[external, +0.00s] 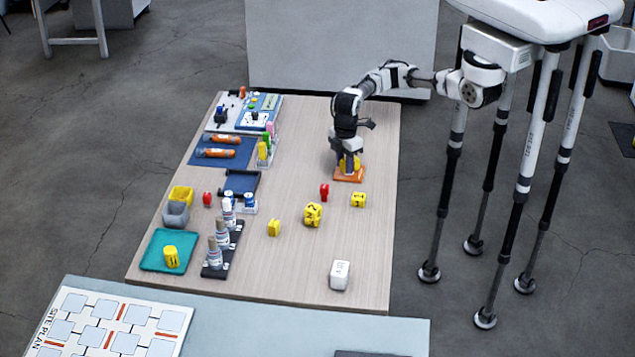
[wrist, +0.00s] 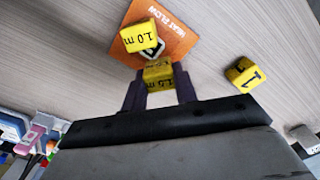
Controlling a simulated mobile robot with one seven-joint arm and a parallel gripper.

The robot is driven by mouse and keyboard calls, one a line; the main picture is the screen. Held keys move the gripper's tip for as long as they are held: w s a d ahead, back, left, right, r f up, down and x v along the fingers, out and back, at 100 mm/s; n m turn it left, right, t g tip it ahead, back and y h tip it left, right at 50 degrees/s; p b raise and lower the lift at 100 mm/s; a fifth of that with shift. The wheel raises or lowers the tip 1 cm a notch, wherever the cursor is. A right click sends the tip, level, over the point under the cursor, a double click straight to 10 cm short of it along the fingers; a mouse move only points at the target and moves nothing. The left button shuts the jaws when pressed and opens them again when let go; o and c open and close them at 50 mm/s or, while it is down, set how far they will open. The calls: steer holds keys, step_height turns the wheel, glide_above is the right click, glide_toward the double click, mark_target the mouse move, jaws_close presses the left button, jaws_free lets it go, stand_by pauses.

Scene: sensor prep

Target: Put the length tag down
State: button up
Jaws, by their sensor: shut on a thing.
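My gripper (wrist: 159,84) is shut on a yellow length tag (wrist: 158,75) marked "1.0 m", held between its two dark fingers. In the external view my gripper (external: 348,156) points down over the orange "HEAT FLOW" plate (external: 342,179) near the table's far right. A second yellow "1.0 m" tag (wrist: 138,37) is on the orange plate (wrist: 178,38), just beyond the held one, over a dark and white mark. I cannot tell whether the held tag touches anything below. Another yellow tag (wrist: 242,75) lies to the right in the wrist view; it also shows in the external view (external: 358,200).
More yellow pieces (external: 313,214) (external: 274,228), a red piece (external: 325,191) and a white block (external: 340,274) stand on the wooden table (external: 290,265). A teal tray (external: 150,262), bottle rack (external: 214,271) and bins (external: 175,214) line the left.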

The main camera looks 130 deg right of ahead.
steer(key=shift+f, duration=0.7)
steer(key=shift+f, duration=0.2)
steer(key=o, duration=0.9)
steer(key=shift+o, duration=0.2)
